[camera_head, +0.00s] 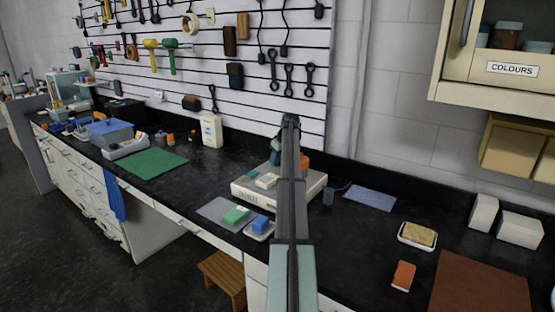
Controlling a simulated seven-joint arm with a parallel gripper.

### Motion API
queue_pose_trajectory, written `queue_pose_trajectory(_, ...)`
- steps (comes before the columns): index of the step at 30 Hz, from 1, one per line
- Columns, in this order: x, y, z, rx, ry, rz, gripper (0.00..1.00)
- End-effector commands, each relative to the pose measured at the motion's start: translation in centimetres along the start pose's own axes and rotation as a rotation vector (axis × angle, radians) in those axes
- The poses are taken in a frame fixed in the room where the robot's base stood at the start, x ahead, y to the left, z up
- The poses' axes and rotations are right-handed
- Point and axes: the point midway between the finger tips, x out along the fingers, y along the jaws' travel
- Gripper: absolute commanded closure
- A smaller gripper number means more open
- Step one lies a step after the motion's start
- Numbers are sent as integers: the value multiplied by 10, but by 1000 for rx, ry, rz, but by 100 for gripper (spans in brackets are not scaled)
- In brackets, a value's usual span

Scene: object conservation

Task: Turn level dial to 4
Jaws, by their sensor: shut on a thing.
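No level dial can be made out. A low white bench device (247,191) stands mid-bench with small dark lettering on its front. My dark arm crosses in front of it and hides its middle and part of its right side. A small pale block lies on its top. A dark teal part and an orange part show either side of my arm above the device; I cannot tell what they belong to. My gripper is hidden behind my arm, so its jaws and anything in them do not show.
A green mat (146,162) and a blue-topped device (112,134) are farther left.

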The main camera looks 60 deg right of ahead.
Motion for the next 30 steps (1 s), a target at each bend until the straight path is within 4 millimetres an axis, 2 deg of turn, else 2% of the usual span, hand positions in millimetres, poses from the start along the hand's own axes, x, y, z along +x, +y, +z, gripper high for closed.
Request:
queue_pose_trajectory(9, 0, -2, 0, 180, -1, 75, 90)
queue_pose_trajectory(20, 0, -1, 0, 205, 0, 86, 90)
queue_pose_trajectory(21, 0, -1, 0, 204, 0, 85, 58)
queue_pose_trajectory(28, 0, -1, 0, 203, 0, 85, 36)
queue_pose_trajectory(30, 0, -1, 0, 203, 0, 85, 35)
